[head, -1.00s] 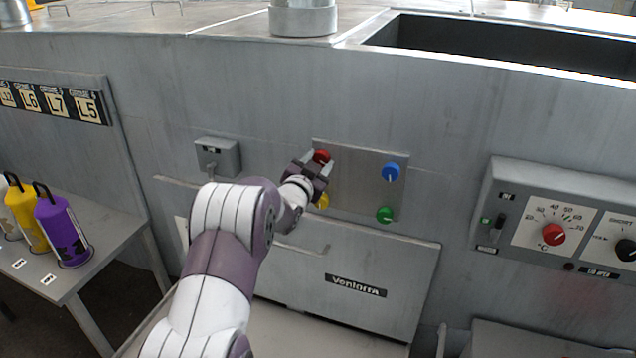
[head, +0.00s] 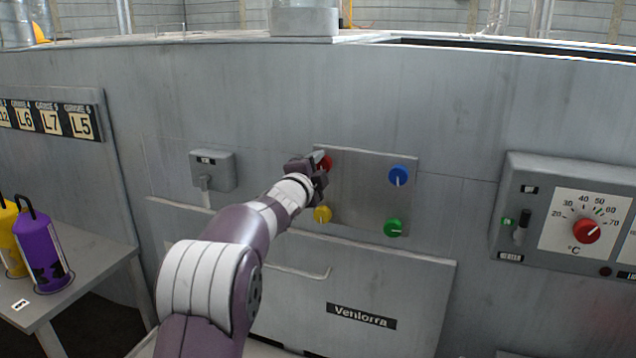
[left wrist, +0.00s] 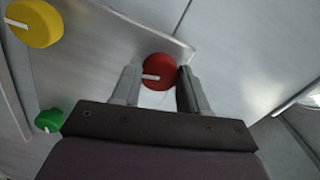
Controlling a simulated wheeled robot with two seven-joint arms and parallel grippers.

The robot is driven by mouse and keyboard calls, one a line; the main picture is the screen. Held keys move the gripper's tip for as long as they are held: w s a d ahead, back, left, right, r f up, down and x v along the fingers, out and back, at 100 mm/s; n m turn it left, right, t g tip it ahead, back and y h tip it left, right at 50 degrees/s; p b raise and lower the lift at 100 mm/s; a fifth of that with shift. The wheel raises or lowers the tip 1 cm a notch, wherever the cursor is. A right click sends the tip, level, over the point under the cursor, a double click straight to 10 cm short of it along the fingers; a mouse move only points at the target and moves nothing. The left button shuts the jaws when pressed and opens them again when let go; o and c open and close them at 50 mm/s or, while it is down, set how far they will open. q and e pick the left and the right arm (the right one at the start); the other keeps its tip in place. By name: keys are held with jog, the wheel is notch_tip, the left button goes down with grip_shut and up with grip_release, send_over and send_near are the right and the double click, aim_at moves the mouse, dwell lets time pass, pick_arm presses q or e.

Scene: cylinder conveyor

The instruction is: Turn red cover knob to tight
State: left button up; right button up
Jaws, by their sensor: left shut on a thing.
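The red knob (head: 327,163) is at the top left corner of a square metal cover plate (head: 362,190). In the left wrist view the red knob (left wrist: 159,71) sits between the fingertips, its white mark pointing left in that picture. My left gripper (head: 322,162) is shut on it; the gripper also shows in the left wrist view (left wrist: 160,85). The yellow knob (head: 322,214), blue knob (head: 398,175) and green knob (head: 394,228) are at the other corners. The blue and green knobs carry white marks. My right gripper is not in view.
A grey switch box (head: 212,171) is left of the plate. Below is a panel labelled Venlorra (head: 361,316) with a handle. A control box (head: 570,215) with a temperature dial is at right. A side table (head: 90,262) holds purple (head: 41,250) and yellow (head: 10,240) canisters.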

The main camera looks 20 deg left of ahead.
pick_arm(q)
jog(key=shift+f+m+b, duration=0.2)
jog(key=shift+m+b, duration=0.45)
jog(key=shift+m, duration=0.15)
jog(key=o, duration=0.8)
jog(key=shift+c, duration=0.2)
jog(key=o, duration=0.3)
jog(key=shift+d, duration=0.1)
jog(key=shift+s+r, duration=0.1)
jog(key=shift+r, duration=0.05)
